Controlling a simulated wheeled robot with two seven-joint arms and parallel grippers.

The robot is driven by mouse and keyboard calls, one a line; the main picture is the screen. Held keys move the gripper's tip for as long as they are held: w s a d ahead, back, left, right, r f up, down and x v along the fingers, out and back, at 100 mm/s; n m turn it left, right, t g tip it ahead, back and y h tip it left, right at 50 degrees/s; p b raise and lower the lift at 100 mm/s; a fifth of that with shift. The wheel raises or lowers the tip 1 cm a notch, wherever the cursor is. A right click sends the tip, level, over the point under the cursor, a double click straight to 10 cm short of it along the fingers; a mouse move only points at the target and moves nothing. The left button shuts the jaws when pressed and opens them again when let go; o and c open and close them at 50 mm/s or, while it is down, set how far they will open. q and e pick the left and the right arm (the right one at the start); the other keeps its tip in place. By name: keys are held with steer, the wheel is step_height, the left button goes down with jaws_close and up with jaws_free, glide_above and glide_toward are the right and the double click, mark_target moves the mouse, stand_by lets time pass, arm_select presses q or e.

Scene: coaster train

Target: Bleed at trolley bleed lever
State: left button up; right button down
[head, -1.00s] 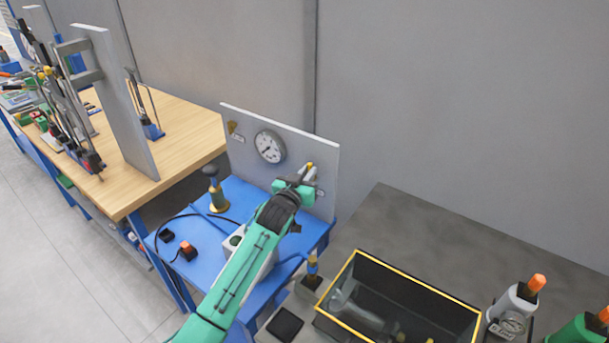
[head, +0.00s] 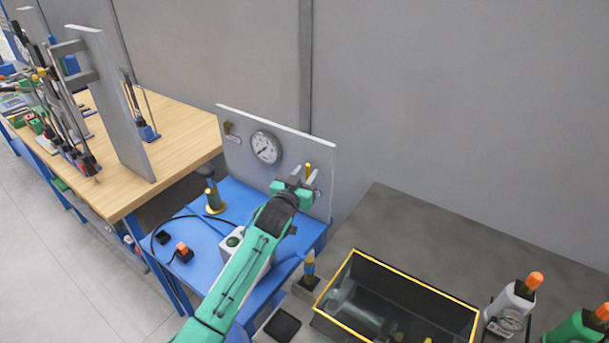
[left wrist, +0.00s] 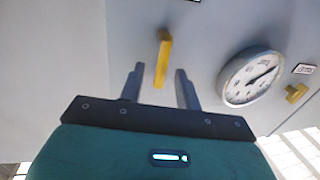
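The yellow bleed lever (left wrist: 163,60) stands on the grey panel (left wrist: 205,30) between the two fingers of my left gripper (left wrist: 160,85) in the left wrist view. The fingers are apart, with a gap on each side of the lever. In the head view my left gripper (head: 301,178) is at the right part of the panel, with the yellow lever tip (head: 307,168) showing between its fingers. A round white gauge (head: 266,147) is on the panel to the left of it. My right gripper is not in view.
The panel stands on a blue trolley (head: 190,235) with a black and gold post (head: 214,197) and an orange-topped switch (head: 183,252). A yellow-rimmed dark bin (head: 395,288) is at the right. A wooden bench (head: 185,130) stands at the left.

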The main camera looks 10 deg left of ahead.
arm_select(q)
steer(key=s+a+b, duration=0.2)
steer(key=s+b, duration=0.1)
steer(key=s, duration=1)
steer(key=shift+s+b, duration=0.35)
steer(key=shift+b, duration=0.05)
